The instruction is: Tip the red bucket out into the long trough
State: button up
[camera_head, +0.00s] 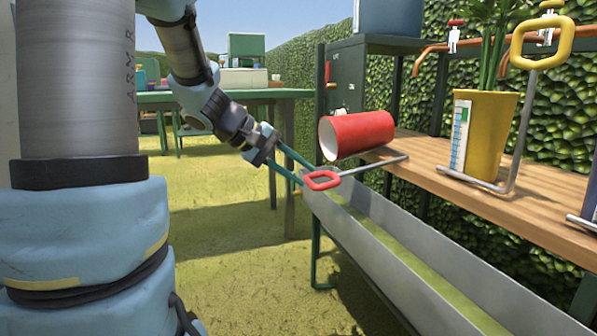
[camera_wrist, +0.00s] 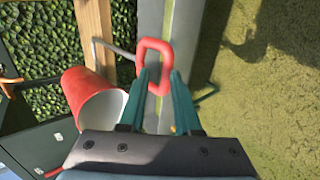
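The red bucket (camera_head: 357,134) lies tipped on its side at the wooden shelf's left end, its open mouth facing left. In the wrist view the red bucket (camera_wrist: 88,95) shows a bare pale inside. A metal rod with a red loop handle (camera_head: 322,180) runs out from under the bucket. My gripper (camera_head: 308,175) has its teal fingers on both sides of that red loop, touching its edges, also in the wrist view (camera_wrist: 160,76). The long grey trough (camera_head: 395,255) runs below the shelf edge, with a greenish strip along its bottom, partly under the handle.
A yellow pot (camera_head: 487,135) with a plant stands on the wooden shelf (camera_head: 420,160), its own yellow loop handle (camera_head: 541,40) upright. A green table (camera_head: 225,95) stands behind at left. Grass (camera_head: 240,285) left of the trough is clear. A hedge lies behind the shelf.

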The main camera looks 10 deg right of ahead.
jog(key=shift+o, duration=1.1)
jog(key=p+v, duration=0.4)
jog(key=v, duration=0.6)
jog(key=shift+a+r, duration=0.2)
jog(key=shift+a, duration=0.15)
jog(key=shift+s, duration=0.1)
